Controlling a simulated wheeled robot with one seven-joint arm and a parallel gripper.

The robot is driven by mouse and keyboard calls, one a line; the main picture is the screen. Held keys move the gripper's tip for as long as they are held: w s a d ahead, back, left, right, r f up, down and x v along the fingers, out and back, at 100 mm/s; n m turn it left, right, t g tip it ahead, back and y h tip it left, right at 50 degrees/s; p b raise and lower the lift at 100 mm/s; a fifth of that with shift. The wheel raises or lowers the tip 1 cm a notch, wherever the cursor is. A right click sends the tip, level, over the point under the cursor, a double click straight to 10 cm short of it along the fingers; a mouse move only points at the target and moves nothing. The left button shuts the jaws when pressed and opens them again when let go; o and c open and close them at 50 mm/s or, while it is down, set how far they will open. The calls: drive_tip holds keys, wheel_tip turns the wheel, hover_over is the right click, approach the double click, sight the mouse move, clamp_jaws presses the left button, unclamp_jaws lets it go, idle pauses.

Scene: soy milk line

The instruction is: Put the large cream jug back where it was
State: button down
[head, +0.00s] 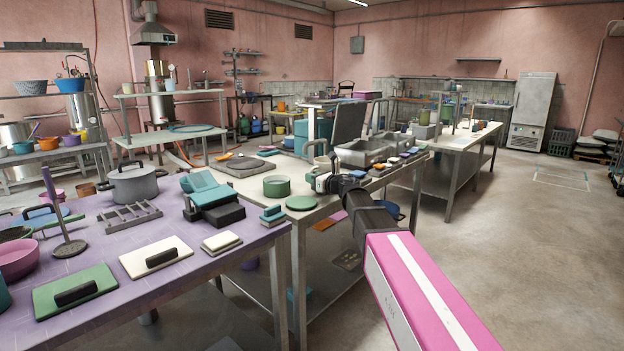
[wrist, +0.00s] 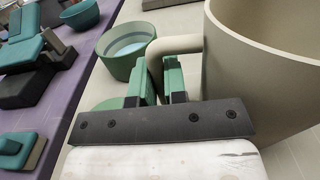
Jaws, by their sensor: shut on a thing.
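The large cream jug (wrist: 265,75) fills the right of the wrist view, its open rim towards the top. My gripper (wrist: 160,78) is shut on the jug's handle, with a green finger on either side of it. In the head view my gripper (head: 330,182) is over the pale worktable (head: 330,205), and the jug (head: 321,163) is small and partly hidden behind it. I cannot tell whether the jug's base touches the table.
A green bowl (head: 277,186) stands left of the jug, with a green disc (head: 300,203) nearer me. A teal and black device (head: 212,198) sits on the purple table (head: 200,268). Grey basins (head: 368,152) lie beyond the jug.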

drive_tip(key=c, duration=1.2)
unclamp_jaws()
drive_tip(key=shift+o, duration=0.2)
